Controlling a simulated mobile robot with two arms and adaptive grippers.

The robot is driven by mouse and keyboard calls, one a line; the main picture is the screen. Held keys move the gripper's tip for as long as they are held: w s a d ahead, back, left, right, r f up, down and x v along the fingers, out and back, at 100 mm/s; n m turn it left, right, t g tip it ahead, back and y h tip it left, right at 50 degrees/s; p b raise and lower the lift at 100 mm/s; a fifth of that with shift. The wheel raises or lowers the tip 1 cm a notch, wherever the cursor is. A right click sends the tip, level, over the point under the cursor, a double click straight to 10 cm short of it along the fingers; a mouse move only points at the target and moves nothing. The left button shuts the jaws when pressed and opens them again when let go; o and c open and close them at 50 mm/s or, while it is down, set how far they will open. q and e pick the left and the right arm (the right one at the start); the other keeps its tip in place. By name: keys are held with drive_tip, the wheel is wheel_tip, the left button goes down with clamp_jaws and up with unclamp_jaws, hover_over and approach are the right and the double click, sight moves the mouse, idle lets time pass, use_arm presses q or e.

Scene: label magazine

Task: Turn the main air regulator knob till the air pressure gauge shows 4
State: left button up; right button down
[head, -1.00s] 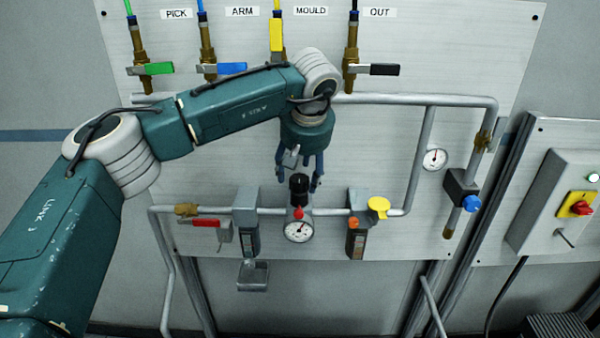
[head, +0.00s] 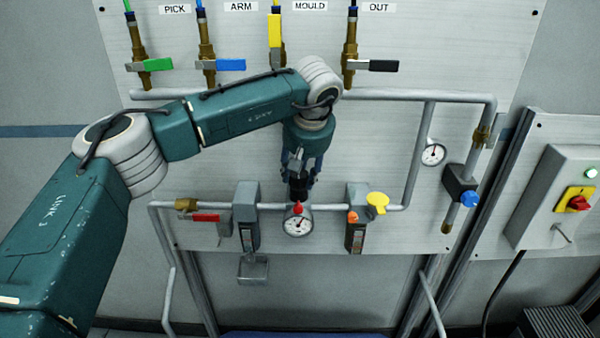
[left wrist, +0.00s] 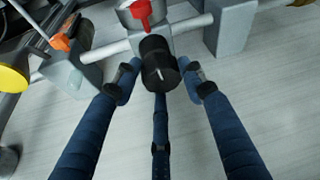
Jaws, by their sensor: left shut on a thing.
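The black main air regulator knob (head: 298,190) stands above the round white air pressure gauge (head: 298,227) on the lower pipe. The gauge's needle is too small to read for sure. My left gripper (head: 299,182) comes down from above and is shut on the knob. In the left wrist view the knob (left wrist: 158,62) with its white mark sits between the fingertips of my left gripper (left wrist: 160,80). A red part (head: 298,208) sits between knob and gauge. The fingers partly hide the knob in the head view. My right gripper is not in view.
A red-handled valve (head: 206,217) and a grey filter unit (head: 247,215) are left of the regulator. A unit with an orange knob (head: 352,217) and a yellow cap (head: 377,203) is right. A second gauge (head: 433,154) and a blue knob (head: 470,200) are farther right.

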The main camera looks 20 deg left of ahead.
use_arm(q)
drive_tip(key=shift+d+f+n+g+y, duration=0.15)
drive_tip(key=shift+n+g+y, duration=0.3)
drive_tip(key=shift+n, duration=0.75)
drive_tip(key=shift+f+n+g+p, duration=0.15)
drive_tip(key=shift+n+g+p, duration=0.15)
drive_tip(key=shift+n, duration=0.4)
drive_tip(key=shift+s, duration=0.1)
drive_tip(key=o, duration=1.1)
drive_tip(key=shift+d+r, duration=0.1)
drive_tip(key=shift+r, duration=0.5)
drive_tip(key=v, duration=0.6)
drive_tip(key=shift+s, duration=0.2)
drive_tip(key=shift+d+r, duration=0.1)
drive_tip(key=shift+r, duration=0.05)
